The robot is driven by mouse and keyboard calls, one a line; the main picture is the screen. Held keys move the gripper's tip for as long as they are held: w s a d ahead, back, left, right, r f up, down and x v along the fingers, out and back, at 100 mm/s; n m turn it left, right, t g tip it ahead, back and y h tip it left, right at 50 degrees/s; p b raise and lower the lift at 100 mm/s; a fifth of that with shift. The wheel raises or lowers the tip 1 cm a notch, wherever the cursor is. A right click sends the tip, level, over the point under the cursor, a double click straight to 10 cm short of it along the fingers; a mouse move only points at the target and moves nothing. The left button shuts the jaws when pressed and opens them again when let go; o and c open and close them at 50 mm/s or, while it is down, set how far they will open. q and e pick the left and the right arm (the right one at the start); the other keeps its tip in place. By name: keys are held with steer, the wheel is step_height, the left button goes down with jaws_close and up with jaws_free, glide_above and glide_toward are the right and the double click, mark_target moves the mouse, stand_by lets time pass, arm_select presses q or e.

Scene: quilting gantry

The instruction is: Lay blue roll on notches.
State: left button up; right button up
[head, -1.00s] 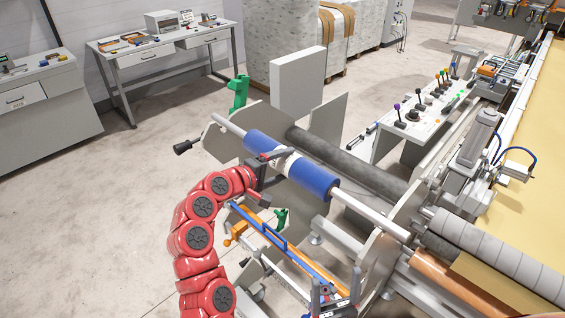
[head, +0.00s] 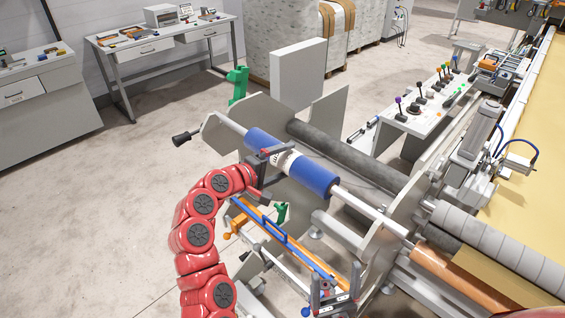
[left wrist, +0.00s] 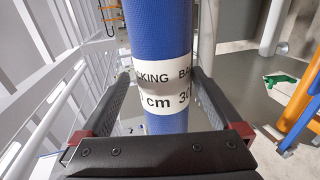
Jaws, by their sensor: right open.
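The blue roll (head: 315,176) has a white printed band round its middle and a pale shaft (head: 370,212) out of both ends. It lies slanting across the space between a left end plate (head: 222,132) and a right end plate (head: 385,250). I cannot tell if the shaft sits in the notches or just above them. My left gripper (head: 272,165) is shut on the roll at the band; the left wrist view shows the fingers (left wrist: 162,85) on either side of the blue roll (left wrist: 160,30). My right gripper (head: 336,285) is open and empty at the bottom.
A dark roller (head: 345,152) lies behind the blue roll. A lever console (head: 425,105) and cream fabric bed (head: 535,110) are at the right. Green brackets (head: 237,84) and an orange-blue bar (head: 280,240) are near the frame. The floor at the left is clear.

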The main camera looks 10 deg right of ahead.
arm_select(q)
steer(key=shift+a, duration=0.1)
steer(key=shift+s+a+r+b, duration=0.1)
steer(key=shift+s+a+b, duration=0.15)
steer(key=shift+a+b, duration=0.15)
steer(key=v, duration=1.6)
steer(key=shift+s+p, duration=0.2)
steer(key=shift+p, duration=0.15)
steer(key=shift+r, duration=0.1)
